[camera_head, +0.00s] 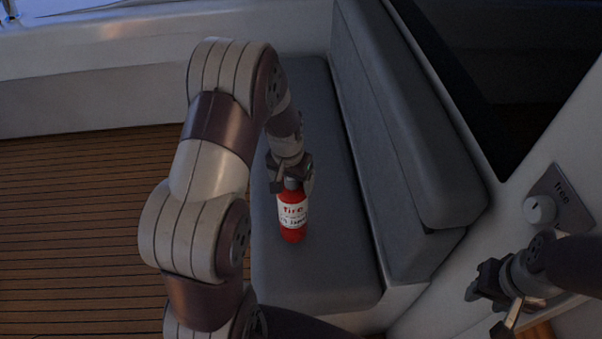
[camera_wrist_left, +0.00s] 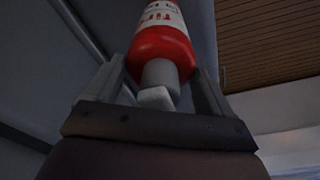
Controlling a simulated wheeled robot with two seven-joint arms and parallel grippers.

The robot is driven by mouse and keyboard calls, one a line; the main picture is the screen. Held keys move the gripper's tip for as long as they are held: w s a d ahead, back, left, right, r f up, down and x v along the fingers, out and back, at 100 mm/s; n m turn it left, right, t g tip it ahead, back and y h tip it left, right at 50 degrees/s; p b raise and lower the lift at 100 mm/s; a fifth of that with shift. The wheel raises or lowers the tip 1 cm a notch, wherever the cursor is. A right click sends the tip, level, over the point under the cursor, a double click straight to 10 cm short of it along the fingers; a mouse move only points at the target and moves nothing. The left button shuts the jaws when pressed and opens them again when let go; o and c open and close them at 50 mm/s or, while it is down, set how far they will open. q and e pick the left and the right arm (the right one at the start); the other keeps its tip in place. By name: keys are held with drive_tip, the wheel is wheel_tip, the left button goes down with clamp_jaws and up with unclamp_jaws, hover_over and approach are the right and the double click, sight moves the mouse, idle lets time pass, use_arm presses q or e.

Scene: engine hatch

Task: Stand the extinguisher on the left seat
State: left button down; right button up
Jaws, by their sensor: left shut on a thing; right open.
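The red extinguisher (camera_head: 292,215) with a white "fire" label is upright, or nearly so, over the grey seat cushion (camera_head: 310,283). My left gripper (camera_head: 292,182) is shut on its top end from above. The left wrist view shows the extinguisher (camera_wrist_left: 163,45) between the two fingers (camera_wrist_left: 160,88), its grey neck toward the palm. I cannot tell whether its base touches the cushion. My right gripper (camera_head: 490,305) is open and empty at the lower right, near the white wall.
The grey backrest (camera_head: 395,140) rises along the right side of the seat. A round knob on a plate marked "free" (camera_head: 541,209) is on the wall at right. The wooden slatted floor (camera_head: 80,220) is clear at left. The cushion around the extinguisher is bare.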

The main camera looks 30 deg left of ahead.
use_arm(q)
drive_tip(key=shift+w+f, duration=0.15)
drive_tip(key=shift+f, duration=1.4)
unclamp_jaws()
drive_tip(key=shift+s, duration=0.2)
drive_tip(key=r, duration=0.4)
drive_tip(key=s+r, duration=0.1)
drive_tip(key=r, duration=0.7)
drive_tip(key=shift+s+d, duration=0.2)
drive_tip(key=shift+s, duration=0.1)
drive_tip(key=s+d, duration=0.8)
drive_tip(key=s, duration=0.4)
